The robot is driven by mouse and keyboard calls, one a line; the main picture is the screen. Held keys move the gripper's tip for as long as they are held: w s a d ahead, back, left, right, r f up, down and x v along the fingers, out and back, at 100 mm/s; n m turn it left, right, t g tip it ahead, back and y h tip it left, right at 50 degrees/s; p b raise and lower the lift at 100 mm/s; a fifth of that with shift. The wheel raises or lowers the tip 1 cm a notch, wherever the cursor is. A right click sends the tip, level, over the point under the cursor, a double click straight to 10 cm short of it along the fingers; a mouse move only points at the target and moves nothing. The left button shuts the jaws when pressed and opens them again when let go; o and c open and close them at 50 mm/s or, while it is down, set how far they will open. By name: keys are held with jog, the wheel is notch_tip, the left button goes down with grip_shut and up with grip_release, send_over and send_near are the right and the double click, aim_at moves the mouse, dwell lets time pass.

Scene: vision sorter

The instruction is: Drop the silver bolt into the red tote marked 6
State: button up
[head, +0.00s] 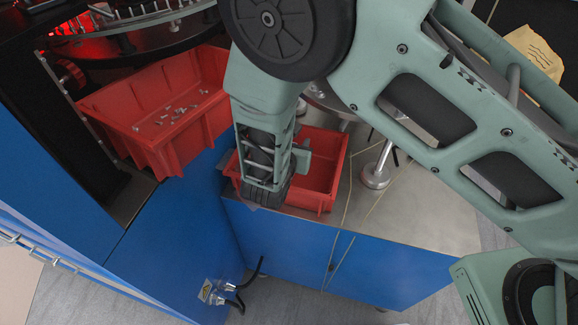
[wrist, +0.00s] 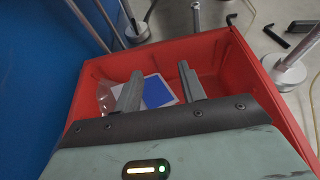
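A red tote (head: 318,180) stands on the metal worktop under my gripper. In the wrist view its rim (wrist: 262,88) surrounds my gripper (wrist: 158,86), whose two grey fingers are apart with nothing held between them. Inside lie a blue and white flat item (wrist: 158,91) and a clear, crumpled-looking item (wrist: 105,97). No silver bolt shows clearly in this tote. A larger red tote (head: 150,150) at the left holds several small silver pieces (head: 167,116), too small to tell apart. No number 6 is readable on either tote. The fingertips are hard to make out in the head view.
A metal post on a round base (head: 375,176) stands right of the near tote; it also shows in the wrist view (wrist: 288,70). Black hex-key-like pieces (wrist: 277,37) lie beyond the tote. Blue cabinet panels (head: 290,245) drop below the worktop. A round machine table (head: 140,35) is at upper left.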

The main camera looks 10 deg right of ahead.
jog(key=b+v, duration=0.1)
jog(key=v, duration=1.6)
jog(key=shift+b, duration=0.4)
jog(key=shift+s+a+r, duration=0.1)
jog(key=shift+s+r, duration=0.05)
jog(key=s+d+r+m+g+h+p, duration=0.1)
jog(key=s+d+r+m+g, duration=0.2)
jog(key=d+m+g, duration=0.25)
jog(key=s+d+r+m+g+h, duration=0.1)
jog(key=s+d+r+m+g, duration=0.2)
jog(key=d+m, duration=0.35)
jog(key=s+d+r+m+g+y+p, duration=0.1)
jog(key=s+r+m+g+y, duration=0.3)
jog(key=s+r+m+y, duration=0.3)
jog(key=m, duration=0.5)
jog(key=shift+d+y, duration=0.3)
jog(key=shift+s, duration=0.1)
jog(key=shift+c, duration=0.4)
